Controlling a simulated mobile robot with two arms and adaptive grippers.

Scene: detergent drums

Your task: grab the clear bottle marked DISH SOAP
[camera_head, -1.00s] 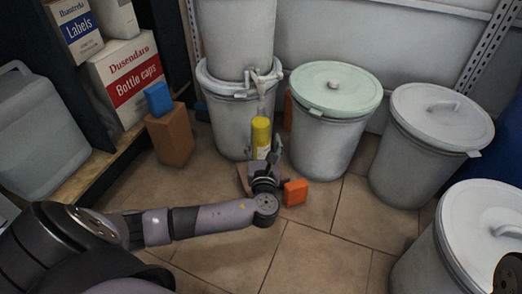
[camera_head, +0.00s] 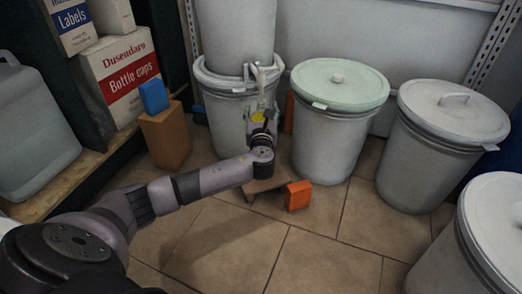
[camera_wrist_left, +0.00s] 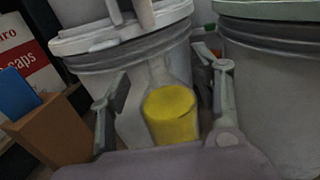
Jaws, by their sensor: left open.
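A clear bottle with yellow contents (camera_wrist_left: 170,115) stands between the two fingers of my left gripper (camera_wrist_left: 163,98) in the left wrist view. Its clear upper part rises toward the drum's spout. The fingers are apart, one on each side of the bottle, with gaps visible. In the head view my left gripper (camera_head: 262,124) is in front of the drum with the tap, and only a bit of yellow of the bottle (camera_head: 257,116) shows; the rest is hidden. No lettering on the bottle can be read. My right gripper is out of view.
A grey drum (camera_head: 225,125) stands right behind the bottle, and a green-lidded drum (camera_head: 325,145) to its right. An orange box (camera_head: 299,195) and a low brown stand (camera_head: 265,187) are just below my gripper. A blue box (camera_head: 154,97) sits on a brown box (camera_head: 166,138) at left.

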